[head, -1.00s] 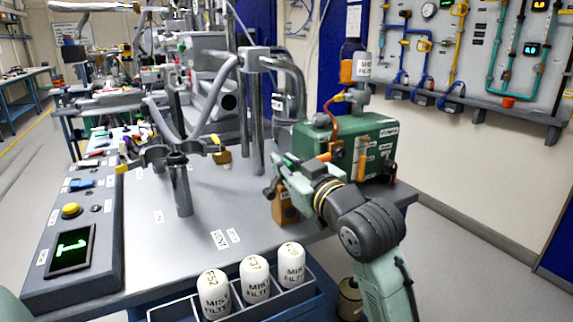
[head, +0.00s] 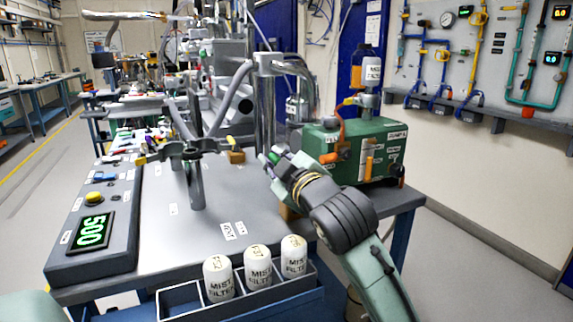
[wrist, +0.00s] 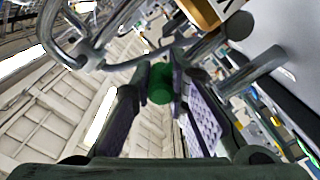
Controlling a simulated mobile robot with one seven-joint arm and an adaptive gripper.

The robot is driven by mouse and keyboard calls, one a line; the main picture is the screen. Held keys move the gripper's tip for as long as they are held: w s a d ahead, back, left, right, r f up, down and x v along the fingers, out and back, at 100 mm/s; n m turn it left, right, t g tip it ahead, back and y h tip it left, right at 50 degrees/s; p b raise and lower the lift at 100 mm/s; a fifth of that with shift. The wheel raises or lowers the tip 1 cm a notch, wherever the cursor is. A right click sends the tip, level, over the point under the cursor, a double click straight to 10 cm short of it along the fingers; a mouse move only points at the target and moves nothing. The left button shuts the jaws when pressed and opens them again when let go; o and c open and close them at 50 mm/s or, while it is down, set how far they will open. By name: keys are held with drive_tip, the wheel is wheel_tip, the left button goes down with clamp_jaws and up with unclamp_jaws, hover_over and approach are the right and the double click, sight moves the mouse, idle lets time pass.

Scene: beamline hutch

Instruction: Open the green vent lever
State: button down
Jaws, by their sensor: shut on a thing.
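The green vent lever (wrist: 160,84) shows in the wrist view as a rounded green end between my fingertips. My gripper (wrist: 161,95) is shut on it, with one purple-padded finger on each side. In the head view my gripper (head: 270,162) is above the grey bench top, left of the green pump box (head: 350,150) and by the upright metal posts. Only a small bit of green shows at its tips there. The fingers hide most of the lever, and I cannot tell its angle.
Three white mist filters (head: 258,267) stand in a tray (head: 180,304) at the bench's front. A clamp stand (head: 195,180) is to the left. Floor is clear on the right.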

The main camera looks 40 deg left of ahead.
drive_tip(key=shift+s+a+f+n+b, duration=0.35)
drive_tip(key=shift+s+n, duration=0.3)
drive_tip(key=shift+n, duration=0.5)
drive_tip(key=shift+s+a+f+n+b, duration=0.2)
drive_tip(key=shift+s+n+b, duration=0.4)
drive_tip(key=shift+n, duration=0.6)
drive_tip(key=shift+s+a+f+n+b, duration=0.25)
drive_tip(key=shift+s+n, duration=0.5)
drive_tip(key=shift+n, duration=0.4)
drive_tip(key=c, duration=1.7)
unclamp_jaws()
drive_tip(key=shift+s, duration=0.1)
drive_tip(key=shift+o, duration=0.8)
drive_tip(key=shift+s+d+f, duration=0.25)
drive_tip(key=shift+s+d, duration=0.1)
drive_tip(key=shift+d, duration=0.1)
drive_tip(key=v, duration=0.7)
drive_tip(key=w+v, duration=0.1)
drive_tip(key=v, duration=0.3)
drive_tip(key=shift+d+r, duration=0.35)
drive_tip(key=shift+d, duration=0.05)
drive_tip(key=shift+s+a, duration=0.1)
drive_tip(key=shift+a, duration=0.05)
drive_tip(key=shift+a, duration=0.15)
